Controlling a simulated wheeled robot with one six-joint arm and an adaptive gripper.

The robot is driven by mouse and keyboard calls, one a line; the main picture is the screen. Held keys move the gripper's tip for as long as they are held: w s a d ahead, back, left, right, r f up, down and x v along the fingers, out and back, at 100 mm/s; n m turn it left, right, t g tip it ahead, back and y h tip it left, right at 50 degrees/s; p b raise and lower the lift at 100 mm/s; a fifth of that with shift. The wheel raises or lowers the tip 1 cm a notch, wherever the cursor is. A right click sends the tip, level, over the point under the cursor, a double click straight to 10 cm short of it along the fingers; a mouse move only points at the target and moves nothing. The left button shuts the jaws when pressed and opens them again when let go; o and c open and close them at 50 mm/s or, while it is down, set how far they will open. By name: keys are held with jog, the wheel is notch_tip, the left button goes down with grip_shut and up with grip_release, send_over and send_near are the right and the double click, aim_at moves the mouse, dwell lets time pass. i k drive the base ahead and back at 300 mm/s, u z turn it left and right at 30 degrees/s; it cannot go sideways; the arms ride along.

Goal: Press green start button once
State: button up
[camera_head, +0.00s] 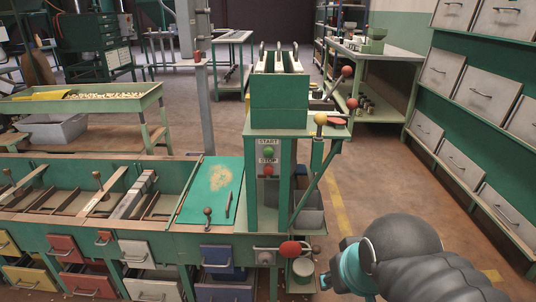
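A green start button (268,152) sits on a light control panel under the word START, on the front of a green machine (280,115). A red stop button (268,170) is just below it, under the word STOP. Part of my dark grey and teal arm shows at the lower right, well apart from the panel. My gripper's fingers are not visible in this view. Nothing covers the green button.
A long green bench with compartments and coloured drawers (66,249) runs along the front left. Levers with a red knob (291,248) and a yellow knob (320,118) stick out near the machine. Grey-fronted bins (487,92) line the right. Floor (385,185) is clear between.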

aim_at(269, 152)
jog(key=z, duration=0.75)
jog(key=k, duration=1.05)
jog(key=u, duration=1.65)
jog(key=i, duration=0.5)
jog(key=z, duration=0.05)
